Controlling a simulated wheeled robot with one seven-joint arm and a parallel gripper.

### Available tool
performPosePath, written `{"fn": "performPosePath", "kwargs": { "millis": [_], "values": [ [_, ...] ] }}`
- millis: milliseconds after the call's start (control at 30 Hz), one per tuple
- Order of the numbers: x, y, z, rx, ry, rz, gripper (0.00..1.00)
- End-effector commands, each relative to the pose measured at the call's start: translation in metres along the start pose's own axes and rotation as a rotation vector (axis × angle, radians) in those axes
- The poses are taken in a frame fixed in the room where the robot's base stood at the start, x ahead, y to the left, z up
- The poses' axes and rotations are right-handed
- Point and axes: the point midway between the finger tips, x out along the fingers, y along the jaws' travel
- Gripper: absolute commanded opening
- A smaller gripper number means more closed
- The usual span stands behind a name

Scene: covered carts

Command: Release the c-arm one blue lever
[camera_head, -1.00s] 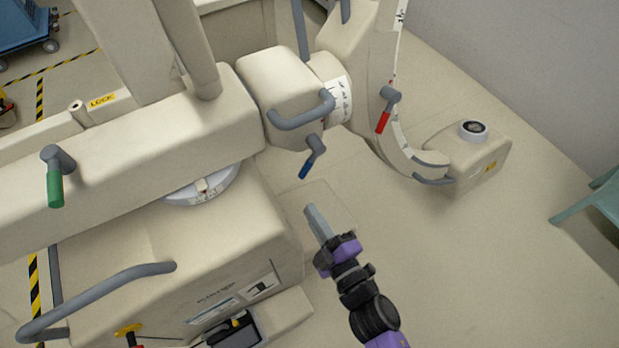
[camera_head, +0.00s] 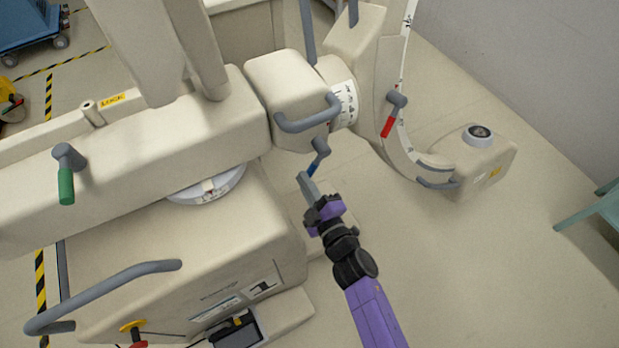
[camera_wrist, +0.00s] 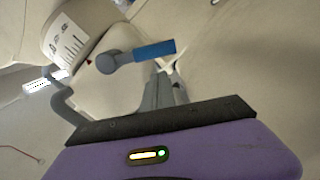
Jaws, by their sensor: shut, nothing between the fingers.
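The blue lever (camera_head: 317,160) has a grey pivot and a blue grip, and hangs from the underside of the beige C-arm joint housing (camera_head: 287,88). In the wrist view the blue lever (camera_wrist: 152,50) points right from its round grey pivot, just beyond the fingers. My gripper (camera_head: 303,176) is shut and empty, with its grey fingertips close to the lower end of the blue grip. In the wrist view the fingers (camera_wrist: 166,78) lie just below the blue grip and partly overlap the view near it. I cannot tell whether they touch it.
A grey handle (camera_head: 308,118) is fixed on the housing above the lever. A red lever (camera_head: 388,126) sits on the C-arm at the right and a green lever (camera_head: 66,186) at the left. The machine's base body (camera_head: 190,260) is left of my arm.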

Motion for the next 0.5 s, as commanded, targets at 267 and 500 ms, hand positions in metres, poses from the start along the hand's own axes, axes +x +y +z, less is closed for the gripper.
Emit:
{"fn": "performPosePath", "kwargs": {
  "millis": [267, 500],
  "values": [
    [0.004, 0.001, 0.015, 0.0, 0.002, 0.001, 0.0],
    [0.004, 0.001, 0.016, 0.0, 0.002, 0.001, 0.0]
  ]
}}
